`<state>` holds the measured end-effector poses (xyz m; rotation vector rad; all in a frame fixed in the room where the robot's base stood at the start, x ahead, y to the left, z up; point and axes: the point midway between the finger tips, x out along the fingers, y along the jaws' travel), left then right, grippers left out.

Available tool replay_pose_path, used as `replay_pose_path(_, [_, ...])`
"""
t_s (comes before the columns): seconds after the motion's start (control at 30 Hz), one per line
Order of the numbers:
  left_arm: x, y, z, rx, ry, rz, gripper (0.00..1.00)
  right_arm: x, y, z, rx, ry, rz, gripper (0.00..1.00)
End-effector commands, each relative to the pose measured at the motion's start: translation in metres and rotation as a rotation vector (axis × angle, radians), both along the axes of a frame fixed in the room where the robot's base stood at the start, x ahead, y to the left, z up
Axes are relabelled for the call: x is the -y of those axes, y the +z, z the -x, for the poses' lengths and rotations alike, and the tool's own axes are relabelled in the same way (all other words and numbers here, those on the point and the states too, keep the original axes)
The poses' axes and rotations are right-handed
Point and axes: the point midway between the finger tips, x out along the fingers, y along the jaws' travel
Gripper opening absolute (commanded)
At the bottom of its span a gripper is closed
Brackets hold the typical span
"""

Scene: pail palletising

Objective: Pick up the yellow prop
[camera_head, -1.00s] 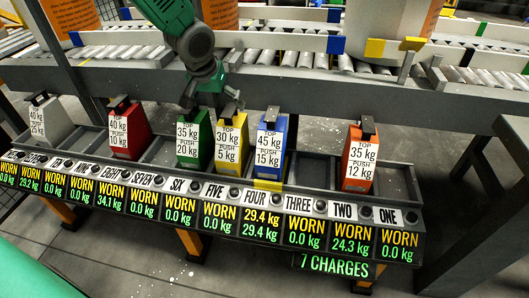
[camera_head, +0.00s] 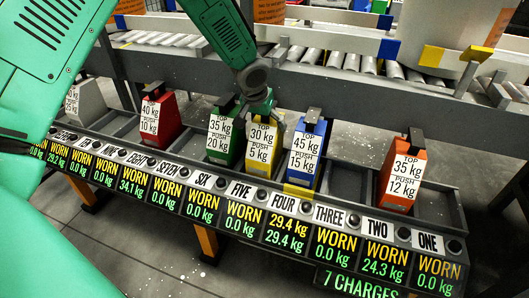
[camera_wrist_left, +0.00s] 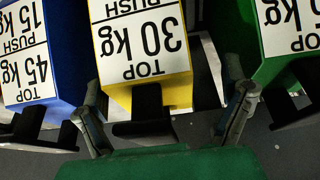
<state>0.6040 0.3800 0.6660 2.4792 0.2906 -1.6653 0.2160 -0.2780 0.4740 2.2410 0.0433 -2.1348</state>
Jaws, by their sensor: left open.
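The yellow prop (camera_head: 261,150) stands upright in the rack between the green and blue props, labelled top 30 kg, push 5 kg. My left gripper (camera_head: 262,108) is at its top end in the head view and hides part of it there. In the left wrist view the yellow prop (camera_wrist_left: 179,94) and its dark top handle lie between the spread fingers of the open left gripper (camera_wrist_left: 165,120). The handle is nearer the left-hand finger, and I see a gap to the right-hand finger. My right gripper is not in view.
The green prop (camera_head: 221,136) and blue prop (camera_head: 308,152) stand close on either side. Red (camera_head: 160,117), orange (camera_head: 402,175) and grey (camera_head: 88,103) props stand farther along the rack (camera_head: 352,190). A roller conveyor (camera_head: 345,85) runs behind.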

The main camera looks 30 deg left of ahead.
Motion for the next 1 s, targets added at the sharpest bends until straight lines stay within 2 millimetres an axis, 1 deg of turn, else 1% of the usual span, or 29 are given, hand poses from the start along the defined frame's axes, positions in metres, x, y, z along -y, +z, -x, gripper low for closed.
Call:
replay_pose_path(0.03, [0.0024,-0.0066,-0.0028,0.001,-0.003,-0.001,0.91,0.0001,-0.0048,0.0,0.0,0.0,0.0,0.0])
replay_pose_path(0.1, [0.0031,-0.0098,-0.0051,0.002,-0.004,-0.004,0.91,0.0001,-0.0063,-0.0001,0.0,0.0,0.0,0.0])
replay_pose_path(0.37, [0.0041,-0.0091,-0.006,0.003,-0.004,-0.007,0.91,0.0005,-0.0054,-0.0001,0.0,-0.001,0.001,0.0])
replay_pose_path(0.4, [0.0031,-0.0096,-0.0059,0.003,-0.004,-0.006,0.77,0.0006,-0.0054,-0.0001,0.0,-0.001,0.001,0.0])
replay_pose_path(0.47, [0.002,-0.0105,-0.0058,0.002,-0.004,-0.003,0.56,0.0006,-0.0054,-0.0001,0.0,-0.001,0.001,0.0])
replay_pose_path(0.5, [0.0018,-0.0108,-0.0058,0.002,-0.004,-0.002,0.42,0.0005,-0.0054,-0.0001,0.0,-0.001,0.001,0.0])
replay_pose_path(0.57, [0.0009,-0.0118,-0.0056,0.001,-0.004,-0.001,0.21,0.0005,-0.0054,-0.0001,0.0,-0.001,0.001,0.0])
replay_pose_path(0.6, [0.0005,-0.0124,-0.0056,0.001,-0.003,0.0,0.16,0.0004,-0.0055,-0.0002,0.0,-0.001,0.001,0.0])
replay_pose_path(1.0, [0.001,-0.009,-0.0057,0.0,-0.003,-0.006,0.17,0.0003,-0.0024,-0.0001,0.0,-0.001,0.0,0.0])
